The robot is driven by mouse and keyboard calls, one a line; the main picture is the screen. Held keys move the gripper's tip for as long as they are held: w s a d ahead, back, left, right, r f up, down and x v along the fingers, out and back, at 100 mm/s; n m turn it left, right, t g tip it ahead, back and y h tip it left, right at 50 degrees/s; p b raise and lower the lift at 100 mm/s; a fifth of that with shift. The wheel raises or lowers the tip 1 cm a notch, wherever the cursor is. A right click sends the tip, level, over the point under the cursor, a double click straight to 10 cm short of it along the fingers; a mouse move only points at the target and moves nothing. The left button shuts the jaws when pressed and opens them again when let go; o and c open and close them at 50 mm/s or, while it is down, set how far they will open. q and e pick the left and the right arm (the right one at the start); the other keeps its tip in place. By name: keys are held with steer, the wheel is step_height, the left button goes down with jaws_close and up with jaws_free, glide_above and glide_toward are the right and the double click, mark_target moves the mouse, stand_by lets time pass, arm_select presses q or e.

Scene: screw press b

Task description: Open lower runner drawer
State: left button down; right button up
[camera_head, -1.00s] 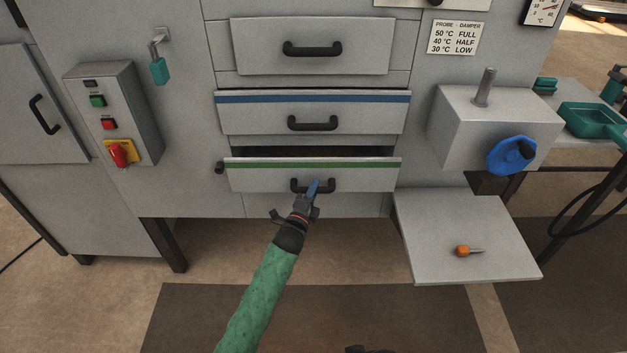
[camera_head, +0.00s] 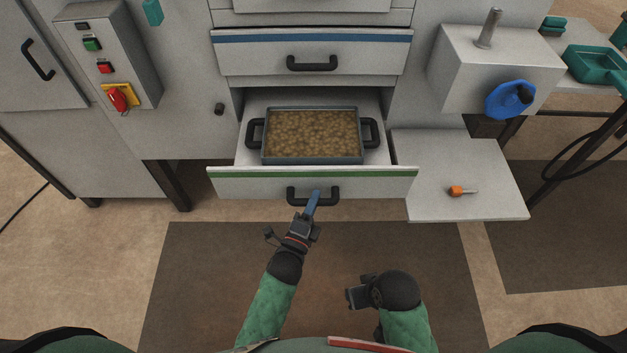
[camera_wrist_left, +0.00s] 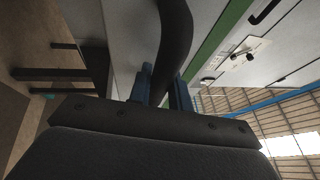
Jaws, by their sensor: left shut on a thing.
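The lower runner drawer (camera_head: 230,183), with a green stripe along its front, stands pulled well out of the cabinet. Inside it sits a rectangular tray (camera_head: 263,156) with black side handles, filled with a brown grainy material. My left gripper (camera_head: 313,197) is shut on the drawer's black handle (camera_head: 331,196). In the left wrist view the dark handle bar (camera_wrist_left: 174,40) passes between the blue fingers (camera_wrist_left: 162,88). My right gripper (camera_head: 357,296) hangs low in front of the drawer, touching nothing; its finger gap is not clear.
The blue-striped drawer (camera_head: 230,52) above is closed. A grey shelf (camera_head: 430,170) with an orange-handled tool (camera_head: 462,190) lies close to the drawer's right side. A control box (camera_head: 110,60) with a red switch is at left. Floor in front is clear.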

arm_select(q)
steer(key=shift+s+f, duration=0.1)
steer(key=shift+s, duration=1.8)
arm_select(e)
steer(key=shift+d, duration=0.1)
arm_select(q)
steer(key=c, duration=1.3)
jaws_free()
arm_select(e)
steer(key=shift+w, duration=0.1)
arm_select(q)
steer(key=shift+s+a+f, duration=0.1)
steer(key=shift+s+a, duration=0.05)
steer(key=shift+s, duration=0.25)
steer(key=b+v, duration=0.1)
steer(key=v, duration=0.6)
steer(key=shift+b, duration=0.4)
arm_select(e)
steer(key=a+f, duration=0.2)
steer(key=shift+w+a+f+t+y, duration=0.3)
steer(key=shift+f, duration=0.05)
